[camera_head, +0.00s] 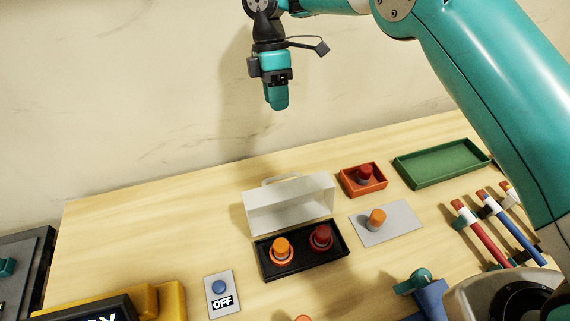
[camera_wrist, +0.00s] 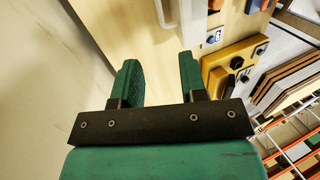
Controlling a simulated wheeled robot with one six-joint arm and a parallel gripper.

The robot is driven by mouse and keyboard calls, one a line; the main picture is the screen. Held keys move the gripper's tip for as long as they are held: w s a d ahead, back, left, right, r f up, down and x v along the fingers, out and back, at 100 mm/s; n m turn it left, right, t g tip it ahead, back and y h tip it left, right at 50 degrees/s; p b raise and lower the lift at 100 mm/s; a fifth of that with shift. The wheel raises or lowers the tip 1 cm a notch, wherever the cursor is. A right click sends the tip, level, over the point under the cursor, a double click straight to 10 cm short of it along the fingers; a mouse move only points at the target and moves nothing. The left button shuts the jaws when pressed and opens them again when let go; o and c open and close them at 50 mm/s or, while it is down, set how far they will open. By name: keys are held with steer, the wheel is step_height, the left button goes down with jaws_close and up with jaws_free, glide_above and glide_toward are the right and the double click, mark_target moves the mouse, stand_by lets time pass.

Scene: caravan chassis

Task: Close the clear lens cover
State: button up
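The clear lens cover (camera_head: 290,204) is a pale see-through box with a handle on its far edge. In the head view it stands raised at the back of a black tray (camera_head: 313,262). The tray holds an orange lens (camera_head: 281,250) and a dark red lens (camera_head: 320,237), both uncovered. My gripper (camera_head: 277,104) hangs in the air above and behind the cover, near the wall, and points down. It is apart from the cover. The wrist view shows its two green fingers (camera_wrist: 160,68) spread with nothing between them.
To the right are a red tray (camera_head: 349,184) with a red knob, a grey plate (camera_head: 399,226) with an orange knob, and a green tray (camera_head: 440,163). An OFF switch (camera_head: 222,294) and a yellow unit (camera_head: 171,298) are front left. The tabletop left of the cover is clear.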

steer(key=b+x, duration=0.6)
steer(key=x, duration=1.1)
steer(key=shift+f, duration=0.35)
jaws_close()
